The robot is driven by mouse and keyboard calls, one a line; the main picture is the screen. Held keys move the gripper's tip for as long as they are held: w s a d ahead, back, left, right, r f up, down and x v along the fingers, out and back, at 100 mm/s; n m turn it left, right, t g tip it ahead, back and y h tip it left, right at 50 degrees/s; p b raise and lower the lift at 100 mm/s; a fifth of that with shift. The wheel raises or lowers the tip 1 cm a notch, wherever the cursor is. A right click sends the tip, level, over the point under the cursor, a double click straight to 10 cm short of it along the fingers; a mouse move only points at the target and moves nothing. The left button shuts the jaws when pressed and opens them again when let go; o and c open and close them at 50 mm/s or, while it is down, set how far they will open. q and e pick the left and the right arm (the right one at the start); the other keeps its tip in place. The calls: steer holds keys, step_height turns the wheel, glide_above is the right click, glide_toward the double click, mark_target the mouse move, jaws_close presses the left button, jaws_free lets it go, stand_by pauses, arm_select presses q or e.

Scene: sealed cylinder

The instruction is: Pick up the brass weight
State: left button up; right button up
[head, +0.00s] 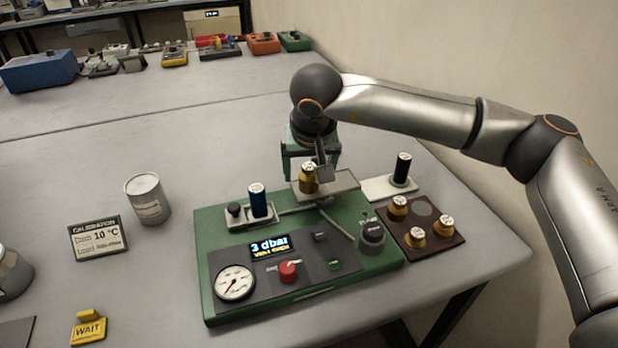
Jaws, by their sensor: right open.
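A brass weight (308,179) with a pale top stands on a small grey plate (340,186) at the back of the green instrument box. My right gripper (311,171) points down over this plate, its jaws apart around or just above the weight. I cannot tell if a finger touches it. Three more brass weights, a back one (398,207), a front one (415,237) and a right one (443,226), stand on a brown tray (440,248) to the right. My left gripper is not in view.
The green box (212,308) has a gauge (235,283), a red knob (288,270) and a display reading 3 dbar. A can (148,198) and calibration sign (97,238) stand left.

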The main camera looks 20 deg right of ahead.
jaws_close()
stand_by(0.6)
steer(key=shift+r, duration=0.1)
